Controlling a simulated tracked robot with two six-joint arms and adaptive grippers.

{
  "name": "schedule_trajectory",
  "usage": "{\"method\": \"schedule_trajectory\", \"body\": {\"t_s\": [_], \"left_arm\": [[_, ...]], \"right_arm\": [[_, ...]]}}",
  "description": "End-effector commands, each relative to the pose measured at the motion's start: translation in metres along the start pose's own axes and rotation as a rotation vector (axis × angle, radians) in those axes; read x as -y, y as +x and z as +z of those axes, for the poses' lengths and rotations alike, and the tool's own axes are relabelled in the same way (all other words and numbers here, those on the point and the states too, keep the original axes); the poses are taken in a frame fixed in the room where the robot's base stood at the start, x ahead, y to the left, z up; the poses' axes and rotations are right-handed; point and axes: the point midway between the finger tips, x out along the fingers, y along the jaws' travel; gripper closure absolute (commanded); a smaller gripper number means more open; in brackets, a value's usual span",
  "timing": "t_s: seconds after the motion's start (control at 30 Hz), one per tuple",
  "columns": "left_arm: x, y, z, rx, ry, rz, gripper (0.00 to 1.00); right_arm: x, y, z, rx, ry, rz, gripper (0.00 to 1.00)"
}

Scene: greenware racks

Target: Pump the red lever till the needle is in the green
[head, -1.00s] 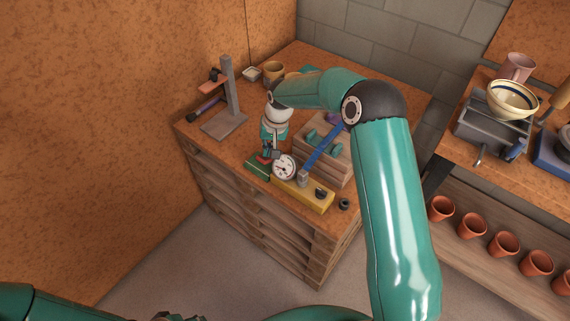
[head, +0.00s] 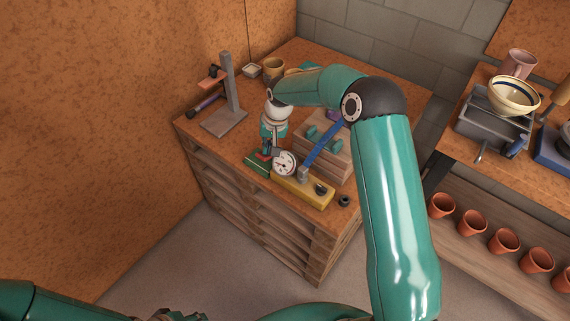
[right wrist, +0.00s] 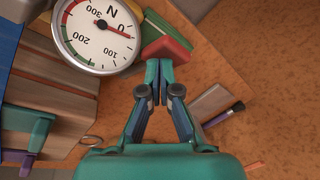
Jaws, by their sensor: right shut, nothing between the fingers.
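The red lever (head: 262,156) sits on a green base (head: 256,164) near the table's front edge. In the right wrist view the red lever (right wrist: 166,48) lies just beyond my fingertips; I cannot tell if they touch it. My right gripper (head: 268,151) is shut and empty, pointing down at the lever. In the right wrist view its fingertips (right wrist: 159,66) are together. The round white gauge (head: 284,163) stands beside the lever. In the wrist view the gauge (right wrist: 85,45) has its red needle near 0, away from the green arc by 200. My left gripper (head: 180,315) is partly cut off at the bottom edge.
A yellow base (head: 315,196) with a blue lever (head: 322,148) stands right of the gauge. A wooden crate (head: 330,158) is behind it. A grey stand (head: 230,85) is at the left. A bench with a bowl (head: 513,97) and several pots is at the right.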

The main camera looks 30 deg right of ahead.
Motion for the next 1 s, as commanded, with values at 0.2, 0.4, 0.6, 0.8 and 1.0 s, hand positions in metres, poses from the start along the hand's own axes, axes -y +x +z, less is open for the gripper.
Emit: {"method": "schedule_trajectory", "body": {"t_s": [0.2,0.4,0.6,0.8,1.0], "left_arm": [[0.004,0.01,0.0,0.0,0.0,0.0,0.6],[0.006,0.017,0.0,0.0,0.0,0.0,0.6],[0.009,0.024,0.0,0.0,0.0,0.0,0.6],[0.011,0.03,0.0,0.0,0.0,0.0,0.6],[0.013,0.037,0.0,0.0,0.0,0.0,0.6]], "right_arm": [[0.0,0.012,0.004,0.001,-0.001,0.0,1.0],[0.0,0.021,0.006,0.001,-0.001,0.0,1.0],[0.0,0.029,0.009,0.0,0.0,0.0,1.0],[-0.001,0.038,0.011,0.0,0.0,0.0,1.0],[-0.001,0.047,0.015,0.002,-0.001,0.001,1.0]]}}
